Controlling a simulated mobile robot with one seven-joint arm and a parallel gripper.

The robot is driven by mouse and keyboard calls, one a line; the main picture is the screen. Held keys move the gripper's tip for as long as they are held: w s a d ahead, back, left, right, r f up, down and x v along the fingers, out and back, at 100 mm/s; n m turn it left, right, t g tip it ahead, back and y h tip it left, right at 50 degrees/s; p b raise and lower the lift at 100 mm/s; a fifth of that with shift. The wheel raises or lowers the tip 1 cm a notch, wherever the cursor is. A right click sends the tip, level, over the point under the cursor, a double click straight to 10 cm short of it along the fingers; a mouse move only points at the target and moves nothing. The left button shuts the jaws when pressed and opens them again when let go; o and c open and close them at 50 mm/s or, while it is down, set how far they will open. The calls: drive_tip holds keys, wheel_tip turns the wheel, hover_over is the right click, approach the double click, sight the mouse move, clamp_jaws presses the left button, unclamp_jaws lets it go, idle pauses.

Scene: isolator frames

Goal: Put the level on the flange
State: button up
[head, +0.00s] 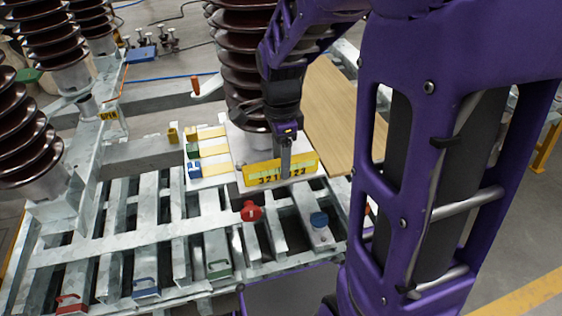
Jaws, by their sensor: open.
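My gripper (286,163) points down in front of the brown ribbed insulator (243,65), with its fingers overlapping a yellow plate (262,174) marked with dark digits. The jaws are open; I cannot tell whether they touch the plate. The pale metal flange (240,143) is at the insulator's foot, partly hidden behind my gripper and the plate. No level can be made out for certain; small yellow, green and blue blocks (194,170) stand on a white tray with yellow strips (213,150) left of the flange.
A galvanized slatted frame (120,245) fills the foreground. A red round part (251,212) and a blue-capped part (320,222) sit at its front right. Red, blue and green handled pieces (146,288) line its front edge. A wooden board (335,115) leans right of the insulator. Other insulators (55,45) stand at left.

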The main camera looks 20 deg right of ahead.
wheel_tip(320, 180, up, 10)
drive_tip(key=p, duration=0.2)
drive_tip(key=shift+r, duration=0.15)
